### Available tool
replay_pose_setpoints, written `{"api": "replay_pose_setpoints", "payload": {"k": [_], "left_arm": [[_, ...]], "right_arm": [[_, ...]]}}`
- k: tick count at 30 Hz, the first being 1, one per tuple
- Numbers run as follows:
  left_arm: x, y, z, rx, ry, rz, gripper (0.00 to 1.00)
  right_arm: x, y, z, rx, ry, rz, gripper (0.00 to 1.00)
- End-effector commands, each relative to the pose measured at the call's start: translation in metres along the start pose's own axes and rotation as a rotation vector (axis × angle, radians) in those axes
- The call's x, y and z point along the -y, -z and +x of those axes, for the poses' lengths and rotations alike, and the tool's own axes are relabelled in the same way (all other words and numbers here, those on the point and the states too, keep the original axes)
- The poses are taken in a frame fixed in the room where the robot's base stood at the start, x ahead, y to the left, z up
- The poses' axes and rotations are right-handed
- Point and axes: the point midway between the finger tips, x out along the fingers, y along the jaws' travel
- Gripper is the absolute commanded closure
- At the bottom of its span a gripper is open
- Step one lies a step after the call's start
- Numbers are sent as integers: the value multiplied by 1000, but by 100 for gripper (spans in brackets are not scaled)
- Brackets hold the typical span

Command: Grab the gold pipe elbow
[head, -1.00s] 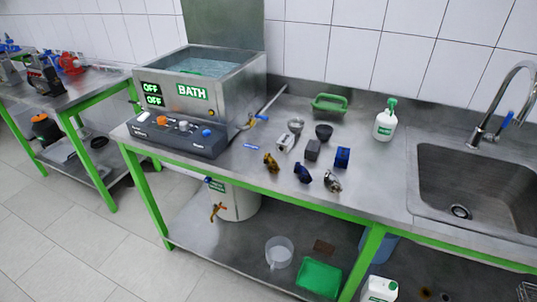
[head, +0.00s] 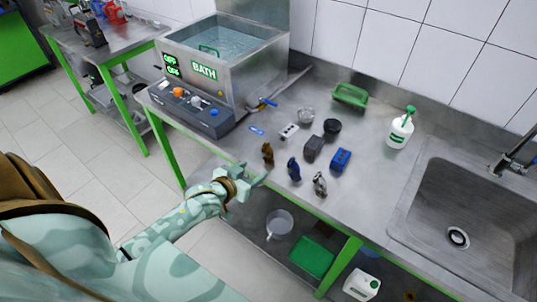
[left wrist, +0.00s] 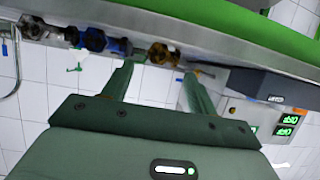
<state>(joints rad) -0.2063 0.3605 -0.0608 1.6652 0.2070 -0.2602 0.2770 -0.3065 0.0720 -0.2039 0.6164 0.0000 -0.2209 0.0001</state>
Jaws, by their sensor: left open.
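The gold pipe elbow (head: 267,153) stands near the front edge of the steel bench in the head view. My left gripper (head: 254,179) is just in front of that edge, near the elbow and apart from it. In the left wrist view, which looks upside down, the gold pipe elbow (left wrist: 158,53) shows beyond the gap between the two open, empty fingers (left wrist: 158,73). My right gripper is not in view.
A blue elbow (head: 293,169) and a silver elbow (head: 319,184) stand to the right of the gold one. Behind are a dark block (head: 313,148), a blue block (head: 341,159) and a black cup (head: 331,129). The bath (head: 226,58) stands left, the sink (head: 460,200) right.

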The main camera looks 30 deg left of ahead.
Motion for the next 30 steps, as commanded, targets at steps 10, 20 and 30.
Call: {"api": "replay_pose_setpoints", "payload": {"k": [10,20,30], "left_arm": [[-1,0,41,-1,1,1,42],[-2,0,76,1,0,2,42],[-2,0,75,1,0,1,92]], "right_arm": [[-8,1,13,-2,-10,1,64],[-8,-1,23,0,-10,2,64],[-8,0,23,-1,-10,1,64]]}}
